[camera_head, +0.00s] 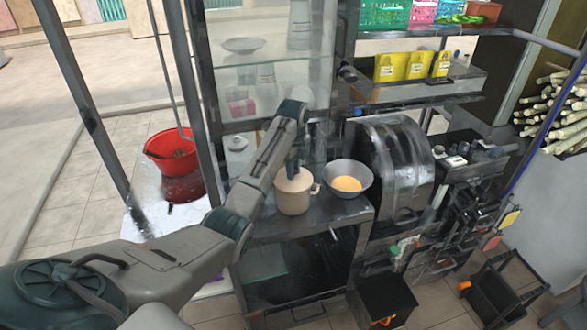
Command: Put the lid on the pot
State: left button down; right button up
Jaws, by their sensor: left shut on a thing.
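A beige pot (294,202) with a side handle stands on the dark metal counter, left of a grey bowl. Its matching beige lid (284,183) is over the pot's mouth. The lid looks level, but I cannot tell whether it rests fully on the rim or is slightly above it. My left gripper (292,172) points down from above and is shut on the lid at its top middle. The fingers hide the lid's knob. My right gripper is not in view.
The grey bowl (348,179) with yellow contents is close to the pot's right. A metal press machine (395,165) stands farther right. Glass panels and a metal post are behind and left. A red basin (171,146) is at the left. The counter (275,227) is clear in front.

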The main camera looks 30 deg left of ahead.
pick_arm(q)
jog(key=shift+f, duration=0.3)
jog(key=c, duration=1.5)
grip_release()
jog(key=shift+c, duration=0.2)
